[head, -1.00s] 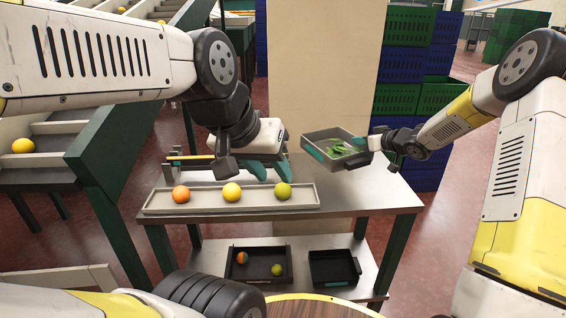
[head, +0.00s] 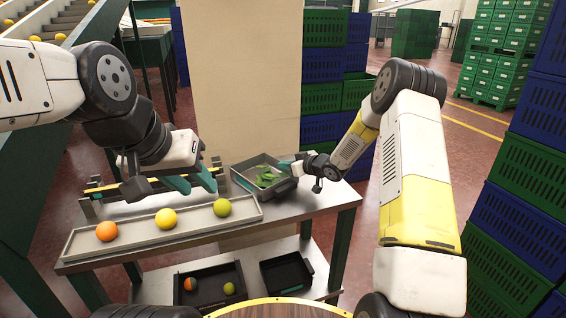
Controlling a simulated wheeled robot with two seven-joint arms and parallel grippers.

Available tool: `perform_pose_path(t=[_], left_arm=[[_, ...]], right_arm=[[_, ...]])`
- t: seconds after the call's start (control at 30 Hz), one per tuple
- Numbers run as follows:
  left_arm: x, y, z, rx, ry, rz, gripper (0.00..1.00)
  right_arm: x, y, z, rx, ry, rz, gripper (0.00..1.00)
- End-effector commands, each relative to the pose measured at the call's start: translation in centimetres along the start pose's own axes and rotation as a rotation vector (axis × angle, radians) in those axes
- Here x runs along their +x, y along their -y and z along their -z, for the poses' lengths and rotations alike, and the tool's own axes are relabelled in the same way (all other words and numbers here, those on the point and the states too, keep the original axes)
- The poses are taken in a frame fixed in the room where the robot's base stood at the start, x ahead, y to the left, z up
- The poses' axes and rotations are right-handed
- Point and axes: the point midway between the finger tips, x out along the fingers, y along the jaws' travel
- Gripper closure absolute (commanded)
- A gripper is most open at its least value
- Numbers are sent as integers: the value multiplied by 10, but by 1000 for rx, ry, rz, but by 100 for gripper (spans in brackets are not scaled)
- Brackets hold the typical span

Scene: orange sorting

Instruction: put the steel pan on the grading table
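The steel pan (head: 244,181), a shallow grey pan with green leafy pieces inside, is at the back right of the grading table (head: 318,205) in the head view. My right gripper (head: 289,167) is at the pan's right side and looks shut on its rim; the contact is partly hidden. I cannot tell whether the pan's underside touches the tabletop. My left gripper (head: 191,183) is open and empty, its teal fingers apart, above the table behind the fruit tray.
A long grey tray (head: 135,236) holds an orange, a yellow and a green fruit along the table's front. Two dark trays (head: 208,303) (head: 264,274) sit on the lower shelf. A beige panel (head: 240,80) stands behind. Crate stacks (head: 520,200) rise at right. The tabletop's right end is clear.

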Motion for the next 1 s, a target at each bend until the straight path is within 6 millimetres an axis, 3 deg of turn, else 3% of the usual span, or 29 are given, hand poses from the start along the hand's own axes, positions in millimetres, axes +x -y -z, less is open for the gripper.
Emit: perform_pose_path(t=[0.33, 0.47, 0.83, 1.0], left_arm=[[0, 0, 0, 0, 0, 0, 64], [0, 0, 0, 0, 0, 0, 64], [0, 0, 0, 0, 0, 0, 64], [0, 0, 0, 0, 0, 0, 64]], right_arm=[[2, 0, -2, 0, -4, 0, 100], [1, 0, -2, -1, -2, 0, 75], [0, 0, 2, -2, -2, 0, 75], [-25, -1, 0, -1, 0, -2, 75]])
